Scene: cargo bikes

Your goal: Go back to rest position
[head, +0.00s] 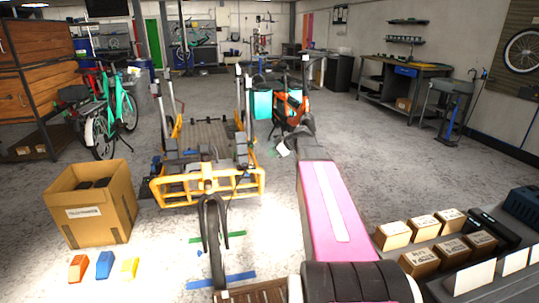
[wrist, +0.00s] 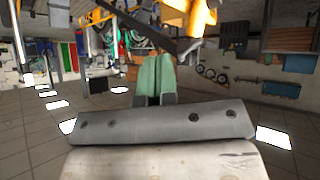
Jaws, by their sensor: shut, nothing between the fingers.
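My arm reaches forward from the bottom of the head view. My gripper (head: 272,153) is small at its far end, right of the cargo bike. In the wrist view the two green fingers of my gripper (wrist: 155,72) lie side by side, with nothing seen between them. The wrist picture is upside down, with ceiling lights low in it. The cargo bike (head: 172,188), with its yellow frame, stands left of my arm. A yellow-orange part (wrist: 203,17) shows beyond the fingers in the wrist view.
A cardboard box (head: 92,222) stands at left, with red, blue and yellow blocks (head: 104,266) before it. Small labelled boxes (head: 422,230) stand at the right front. An orange bike (head: 290,108) is behind my gripper. Open floor (head: 385,165) lies right of my arm.

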